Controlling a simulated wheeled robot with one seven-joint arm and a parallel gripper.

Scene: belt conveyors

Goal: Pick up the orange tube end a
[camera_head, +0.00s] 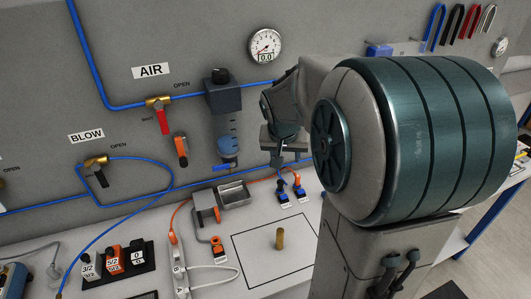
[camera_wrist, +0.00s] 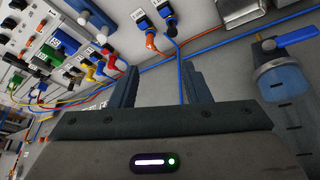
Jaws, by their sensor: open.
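A thin orange tube (camera_head: 263,179) runs over the bench behind the small grey stand and rises to an orange fitting (camera_head: 298,181) on a dark labelled block. In the wrist view the orange tube (camera_wrist: 205,34) crosses above my fingers, with an orange fitting (camera_wrist: 150,40) at the top. I cannot tell which end is end a. My gripper (camera_head: 277,158) hangs above the blocks, in front of the wall. In the wrist view my gripper (camera_wrist: 160,82) is open with nothing held. A blue tube (camera_wrist: 180,65) shows in the gap between its fingers, at unclear depth.
A filter unit with a blue bowl (camera_head: 228,147) is on the wall left of my gripper. A small grey stand (camera_head: 206,203) and a brass peg (camera_head: 280,239) stand on the bench. A panel of coloured plugs (camera_wrist: 60,50) is at the left in the wrist view.

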